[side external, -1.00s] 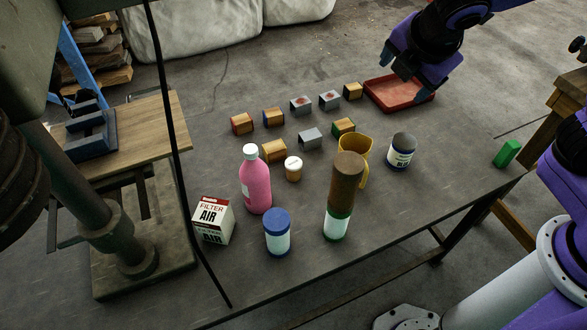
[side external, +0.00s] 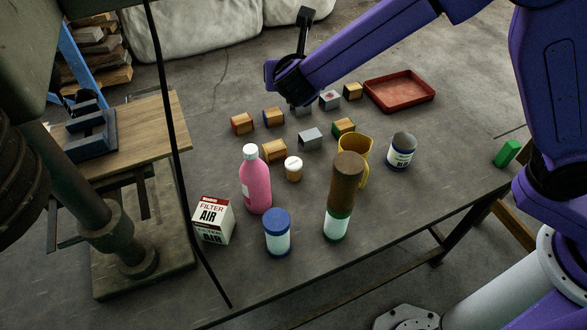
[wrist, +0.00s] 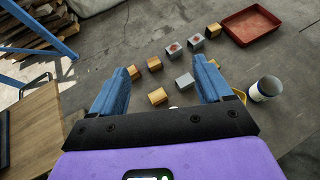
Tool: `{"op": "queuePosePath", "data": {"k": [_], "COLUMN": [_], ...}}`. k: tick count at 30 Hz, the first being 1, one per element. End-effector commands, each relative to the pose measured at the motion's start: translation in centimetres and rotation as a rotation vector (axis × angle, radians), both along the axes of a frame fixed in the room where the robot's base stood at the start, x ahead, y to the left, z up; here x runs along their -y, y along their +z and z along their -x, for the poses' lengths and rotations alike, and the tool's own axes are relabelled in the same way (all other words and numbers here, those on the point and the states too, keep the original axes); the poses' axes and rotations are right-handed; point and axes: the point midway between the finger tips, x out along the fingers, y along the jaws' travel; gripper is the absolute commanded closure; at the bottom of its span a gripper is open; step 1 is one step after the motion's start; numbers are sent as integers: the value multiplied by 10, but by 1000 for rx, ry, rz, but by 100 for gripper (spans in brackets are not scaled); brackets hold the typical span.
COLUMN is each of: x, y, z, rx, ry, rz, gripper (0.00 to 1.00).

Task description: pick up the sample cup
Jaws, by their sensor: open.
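The likely sample cup (side external: 293,168) is a small tan cup with a white lid, standing upright mid-table in the side view, behind and right of the pink bottle (side external: 256,182). In the wrist view only a pale sliver, perhaps its lid, shows at the gripper's edge. My gripper (wrist: 160,80) is open and empty, its two blue fingers spread above the table with wooden blocks (wrist: 154,64) in view between them. In the side view my gripper is over the far blocks, behind the cup and apart from it; its fingers are mostly hidden by my arm.
Several wood and metal blocks (side external: 310,138) stand behind the cup. A yellow mug (side external: 364,150), brown-topped cylinder (side external: 345,182), blue-lidded jar (side external: 277,233), filter box (side external: 213,220) and grey-topped can (side external: 401,152) surround it. A red tray (side external: 400,92) is at the back right.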

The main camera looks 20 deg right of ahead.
Motion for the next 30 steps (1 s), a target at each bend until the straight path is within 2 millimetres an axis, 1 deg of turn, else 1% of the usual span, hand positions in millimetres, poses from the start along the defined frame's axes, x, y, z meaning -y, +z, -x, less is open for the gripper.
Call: {"op": "queuePosePath", "data": {"k": [1,5,8,11,15,18,22,30], "x": [0,1,1,1,1,1,1,0], "y": [-14,-45,-71,-103,-154,-184,-210,-234], "z": [1,0,1,1,2,1,1,0], "rx": [-4,-4,-5,-6,-6,-4,-1,1], "ry": [1,-1,0,-1,-1,-2,-2,-3], "rz": [5,4,4,4,4,2,-2,-4], "gripper": [21,21,21,21,21,21,21,21]}}
